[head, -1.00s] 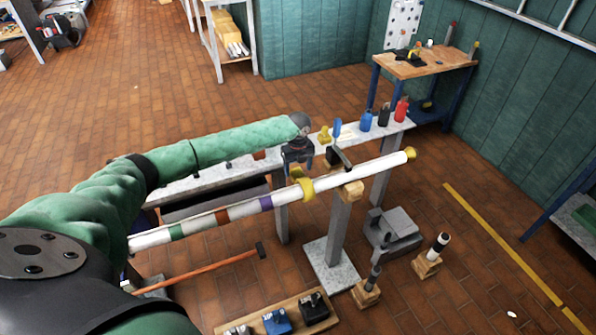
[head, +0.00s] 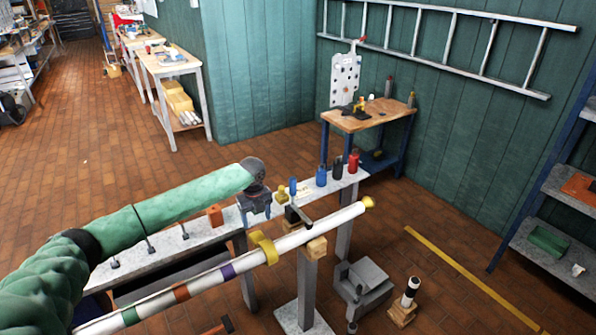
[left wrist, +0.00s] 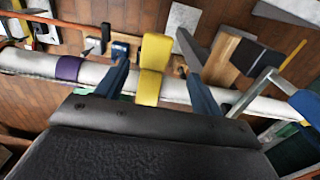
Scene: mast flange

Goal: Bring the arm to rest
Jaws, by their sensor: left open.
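My left arm comes in from the left in the head view. Its gripper (head: 257,203) is above the work bench, just behind the mast (head: 205,281), a white pole with purple, brown and green bands and a yellow tip. A yellow collar (head: 264,247) sits around the mast just below the gripper in the picture. In the left wrist view the two blue fingers are apart, and the collar (left wrist: 152,70) shows between them. Its depth from the fingertips is hard to judge. My right gripper is out of view.
The mast rests on a post with a wooden block (head: 316,246) and dark clamp handle. Blue, dark and red bottles (head: 353,162) stand on the bench's far end. A black-and-white cylinder (head: 411,290) stands on a wooden base. A wooden-topped table (head: 368,117) is behind.

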